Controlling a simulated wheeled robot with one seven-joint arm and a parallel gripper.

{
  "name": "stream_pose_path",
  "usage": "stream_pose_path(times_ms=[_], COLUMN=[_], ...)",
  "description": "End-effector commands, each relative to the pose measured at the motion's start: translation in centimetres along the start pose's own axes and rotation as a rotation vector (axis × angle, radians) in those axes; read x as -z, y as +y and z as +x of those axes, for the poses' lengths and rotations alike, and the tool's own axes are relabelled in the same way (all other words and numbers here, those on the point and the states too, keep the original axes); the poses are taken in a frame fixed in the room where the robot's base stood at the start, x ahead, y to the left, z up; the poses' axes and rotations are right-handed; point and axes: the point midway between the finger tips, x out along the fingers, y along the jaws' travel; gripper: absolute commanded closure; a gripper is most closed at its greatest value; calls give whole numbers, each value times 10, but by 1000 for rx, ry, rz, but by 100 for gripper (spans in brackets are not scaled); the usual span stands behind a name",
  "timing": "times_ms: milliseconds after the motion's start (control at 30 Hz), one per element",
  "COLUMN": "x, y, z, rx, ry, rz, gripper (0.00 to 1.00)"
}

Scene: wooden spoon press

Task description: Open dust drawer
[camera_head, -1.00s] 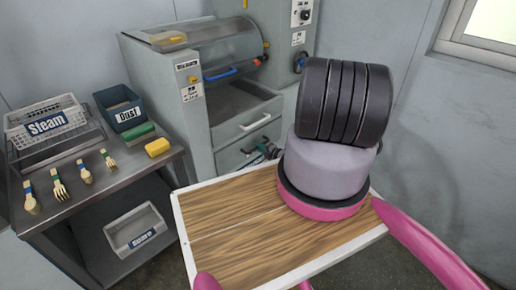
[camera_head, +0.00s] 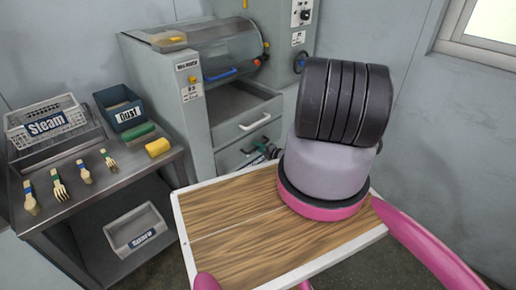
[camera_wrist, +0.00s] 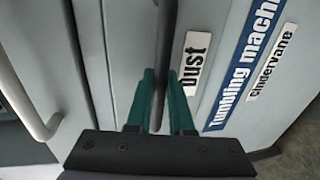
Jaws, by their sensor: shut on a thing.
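The dust drawer (camera_head: 231,157) is the lower grey drawer front of the machine, below another drawer, and is partly hidden behind my arm. In the wrist view its white "Dust" label (camera_wrist: 195,62) sits right beside a dark bar handle (camera_wrist: 167,45). My gripper (camera_wrist: 167,84) has its green fingers on both sides of this handle and is shut on it. In the head view my gripper (camera_head: 266,152) shows only in part, at the lower drawer, behind my own arm. I see no clear gap at the drawer front.
The upper drawer has a pale handle (camera_head: 255,122), which also shows in the wrist view (camera_wrist: 35,112). A metal table (camera_head: 95,190) at left holds a "Steam" basket (camera_head: 45,118), a "Dust" bin (camera_head: 120,108) and wooden cutlery. A "Spare" bin (camera_head: 135,228) stands below.

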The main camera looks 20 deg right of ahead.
Motion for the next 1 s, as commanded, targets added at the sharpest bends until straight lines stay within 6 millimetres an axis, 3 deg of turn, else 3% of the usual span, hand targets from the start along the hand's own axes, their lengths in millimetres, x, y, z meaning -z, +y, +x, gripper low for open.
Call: stream_pose_path(times_ms=[567,767,1000], x=[-1,-2,-2], y=[-1,-7,-20], z=[-6,-33,-92], rx=[0,1,2], ry=[-2,-4,-5], rz=[1,3,4], gripper=[100,100,100])
